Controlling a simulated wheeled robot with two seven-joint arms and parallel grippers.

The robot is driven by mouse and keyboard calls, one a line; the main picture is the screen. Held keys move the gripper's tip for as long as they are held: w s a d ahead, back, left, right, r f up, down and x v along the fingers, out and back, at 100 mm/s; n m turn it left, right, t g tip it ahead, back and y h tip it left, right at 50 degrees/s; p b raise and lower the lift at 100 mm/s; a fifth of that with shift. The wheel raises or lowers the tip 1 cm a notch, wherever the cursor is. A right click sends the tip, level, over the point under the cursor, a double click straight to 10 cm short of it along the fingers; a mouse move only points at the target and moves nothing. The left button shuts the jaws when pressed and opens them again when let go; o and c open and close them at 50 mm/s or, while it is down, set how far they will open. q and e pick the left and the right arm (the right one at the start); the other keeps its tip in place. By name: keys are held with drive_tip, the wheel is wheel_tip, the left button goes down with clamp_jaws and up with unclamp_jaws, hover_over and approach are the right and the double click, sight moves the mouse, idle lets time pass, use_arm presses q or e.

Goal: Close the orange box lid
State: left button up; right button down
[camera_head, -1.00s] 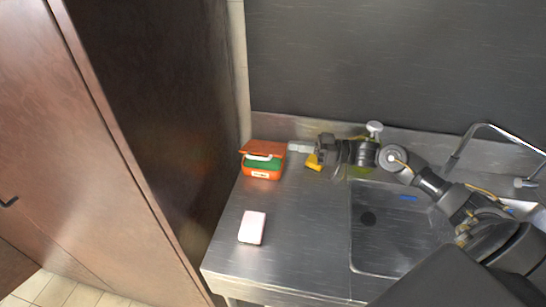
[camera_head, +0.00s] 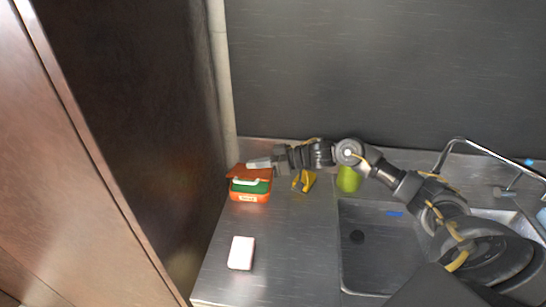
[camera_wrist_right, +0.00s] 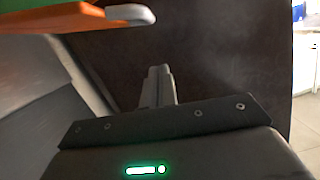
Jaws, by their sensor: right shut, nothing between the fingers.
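The orange box (camera_head: 250,198) stands at the back left of the steel counter, near the dark wall panel. Its orange lid (camera_head: 243,172) is raised and tilted, with green and white showing in the gap below. My right gripper (camera_head: 259,163) is shut and empty at the back edge of the lid; I cannot tell whether it touches it. In the right wrist view the shut fingers (camera_wrist_right: 157,86) point away, and an orange part of the box (camera_wrist_right: 50,19) with a pale latch (camera_wrist_right: 130,14) shows at the top left. My left gripper is not in view.
A white block (camera_head: 241,252) lies on the counter in front of the box. A yellow object (camera_head: 304,181) and a green cup (camera_head: 348,179) stand near my right arm. The sink (camera_head: 380,245) and tap (camera_head: 470,146) are at the right. The front counter is mostly clear.

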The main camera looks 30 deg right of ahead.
sight(252, 176)
drive_tip(key=f, duration=0.1)
drive_tip(key=a+f+p, duration=0.1)
drive_tip(key=f, duration=0.2)
drive_tip(key=shift+w+a+f+p, duration=0.1)
drive_tip(key=shift+a+f+p, duration=0.05)
drive_tip(key=shift+a+p, duration=0.15)
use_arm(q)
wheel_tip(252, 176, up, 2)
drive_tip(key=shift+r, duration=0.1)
use_arm(e)
drive_tip(key=shift+n, duration=0.6)
drive_tip(key=f, duration=0.1)
drive_tip(key=s+f+b, duration=0.1)
drive_tip(key=f, duration=0.1)
drive_tip(key=a+f+b, duration=0.1)
drive_tip(key=shift+s+a+f, duration=0.1)
drive_tip(key=shift+s+f, duration=0.1)
drive_tip(key=shift+f, duration=0.15)
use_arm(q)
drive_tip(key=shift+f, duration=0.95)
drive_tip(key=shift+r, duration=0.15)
use_arm(e)
drive_tip(key=shift+r, duration=0.15)
